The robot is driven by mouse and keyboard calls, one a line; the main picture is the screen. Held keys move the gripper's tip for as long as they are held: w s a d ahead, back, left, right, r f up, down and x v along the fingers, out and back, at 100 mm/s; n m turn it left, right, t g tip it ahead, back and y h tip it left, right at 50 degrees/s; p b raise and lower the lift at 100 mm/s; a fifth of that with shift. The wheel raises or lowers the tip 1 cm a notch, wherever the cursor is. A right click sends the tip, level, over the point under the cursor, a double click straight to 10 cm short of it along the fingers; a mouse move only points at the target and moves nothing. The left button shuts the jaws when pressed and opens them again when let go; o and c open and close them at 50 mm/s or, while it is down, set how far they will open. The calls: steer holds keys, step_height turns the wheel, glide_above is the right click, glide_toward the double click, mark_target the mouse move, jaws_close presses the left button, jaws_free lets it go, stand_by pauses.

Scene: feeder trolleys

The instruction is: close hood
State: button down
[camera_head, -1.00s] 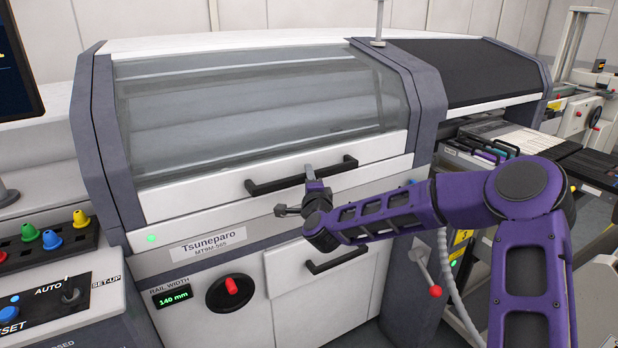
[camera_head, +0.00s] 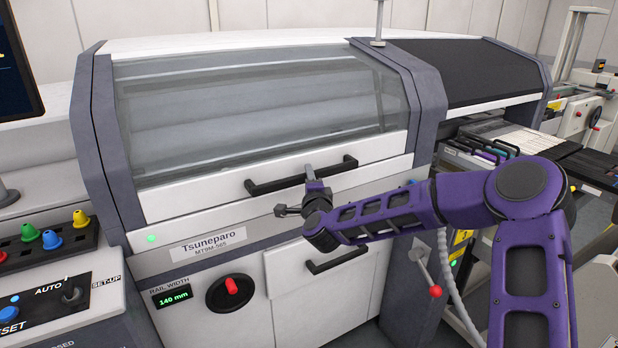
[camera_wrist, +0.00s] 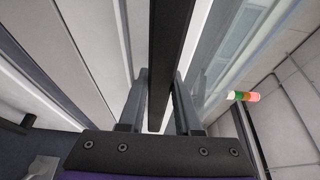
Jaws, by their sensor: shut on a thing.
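The hood (camera_head: 262,106) of the machine has a clear window in a white frame. It is down, its white lower edge lying against the machine front in the head view. A black bar handle (camera_head: 275,183) runs along that lower edge. My gripper (camera_head: 311,174) is at the right part of the handle. In the wrist view the handle (camera_wrist: 168,60) passes between the two fingers of my gripper (camera_wrist: 160,102), which are shut on it. The fingertips are small and partly hidden in the head view.
Below the hood are a drawer handle (camera_head: 338,260), a red rotary knob (camera_head: 231,287) and a red-tipped lever (camera_head: 434,291). A control panel with coloured buttons (camera_head: 52,240) stands at left. A dark-covered feeder section (camera_head: 465,72) is at right. A signal light (camera_wrist: 243,96) shows in the wrist view.

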steer(key=s+d+r+g+p, duration=0.1)
steer(key=s+d+r+p, duration=0.1)
steer(key=r+p, duration=0.5)
steer(key=shift+s+d+r+n+g+h+p, duration=0.15)
steer(key=shift+s+r+n+g+h+p, duration=0.2)
steer(key=shift+s, duration=0.3)
steer(key=c, duration=0.6)
jaws_free()
steer(key=shift+f, duration=0.1)
steer(key=shift+s, duration=0.1)
steer(key=v, duration=1.7)
steer(key=shift+p, duration=0.35)
steer(key=shift+s+f, duration=0.1)
steer(key=shift+f, duration=0.05)
